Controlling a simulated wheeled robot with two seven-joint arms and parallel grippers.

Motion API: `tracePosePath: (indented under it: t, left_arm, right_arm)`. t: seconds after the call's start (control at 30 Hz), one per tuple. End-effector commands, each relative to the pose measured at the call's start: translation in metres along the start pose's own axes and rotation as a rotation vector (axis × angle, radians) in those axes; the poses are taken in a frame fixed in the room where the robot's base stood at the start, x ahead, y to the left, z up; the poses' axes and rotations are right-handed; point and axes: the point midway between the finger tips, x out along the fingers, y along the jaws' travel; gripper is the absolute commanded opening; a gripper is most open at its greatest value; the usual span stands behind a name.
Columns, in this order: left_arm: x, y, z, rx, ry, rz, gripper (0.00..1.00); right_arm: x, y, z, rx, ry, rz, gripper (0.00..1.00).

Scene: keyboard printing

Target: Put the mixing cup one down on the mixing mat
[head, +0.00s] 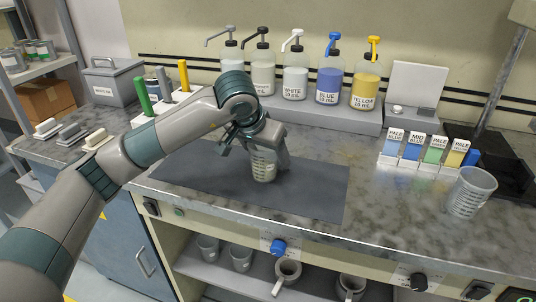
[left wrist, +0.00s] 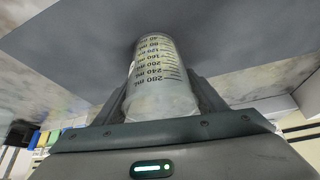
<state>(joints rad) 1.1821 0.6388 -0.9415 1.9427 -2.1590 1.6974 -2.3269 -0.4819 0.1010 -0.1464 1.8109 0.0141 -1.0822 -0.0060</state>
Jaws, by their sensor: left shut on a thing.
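The mixing cup (head: 264,166) is a clear, graduated beaker held upright over the dark grey mixing mat (head: 317,190). In the left wrist view the cup (left wrist: 158,75) shows its printed scale, with the mat (left wrist: 230,30) beyond its far end. My left gripper (head: 268,152) is shut on the cup, with a finger on either side of it. The cup's base is at or very near the mat; I cannot tell whether it touches. My right gripper is not in view.
Another graduated cup (head: 471,192) stands at the right of the counter. Several pump bottles (head: 294,77) stand on a grey riser behind the mat. Small labelled colour cards (head: 411,148) stand at right. Mugs and cups (head: 287,272) sit on the shelf below. The mat's right part is bare.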

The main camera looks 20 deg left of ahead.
Motion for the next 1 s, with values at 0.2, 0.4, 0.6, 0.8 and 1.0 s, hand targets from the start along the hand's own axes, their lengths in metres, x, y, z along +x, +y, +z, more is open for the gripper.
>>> tracePosePath:
  t: [0.2,0.4,0.6,0.8,1.0]
  left_arm:
    - [0.001,0.0,0.001,0.0,0.0,0.0,0.67]
    - [0.001,0.0,0.001,0.0,0.0,0.0,0.83]
    - [0.001,0.0,0.001,0.0,0.0,0.0,0.83]
    - [-0.001,0.0,-0.001,0.0,0.0,0.0,0.83]
    - [-0.024,0.0,-0.002,0.001,0.004,0.0,0.83]
  right_arm:
    - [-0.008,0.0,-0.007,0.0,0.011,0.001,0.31]
    - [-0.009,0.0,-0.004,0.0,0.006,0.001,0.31]
    - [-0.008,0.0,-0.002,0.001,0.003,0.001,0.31]
    - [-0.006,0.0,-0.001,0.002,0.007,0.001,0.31]
    - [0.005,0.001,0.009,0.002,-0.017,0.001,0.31]
